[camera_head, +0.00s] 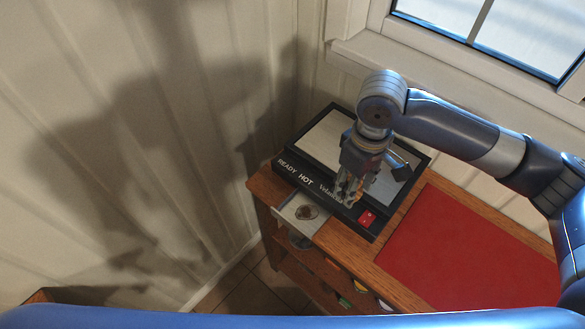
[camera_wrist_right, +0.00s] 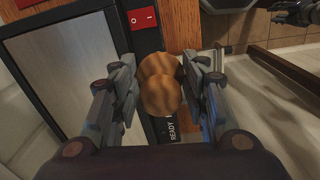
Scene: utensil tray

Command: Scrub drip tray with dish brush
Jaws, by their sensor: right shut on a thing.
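The drip tray (camera_head: 289,211) is a small light grey tray at the counter's front left edge, against the black machine, with a brownish patch on its floor. My right gripper (camera_head: 347,200) is over the machine's front edge, just right of the tray. It is shut on a rounded, two-lobed wooden piece, which the right wrist view shows between the fingers as the dish brush (camera_wrist_right: 160,88). Its bristles are hidden. A dark jointed part, perhaps my left gripper (camera_wrist_right: 295,12), shows at that view's top right corner.
The black machine (camera_head: 421,158) has a steel top plate and a red switch (camera_head: 367,218). A red mat (camera_head: 465,250) covers the wooden counter on the right and is clear. Walls and a window (camera_head: 500,35) close off the back. Items sit on a shelf below the counter.

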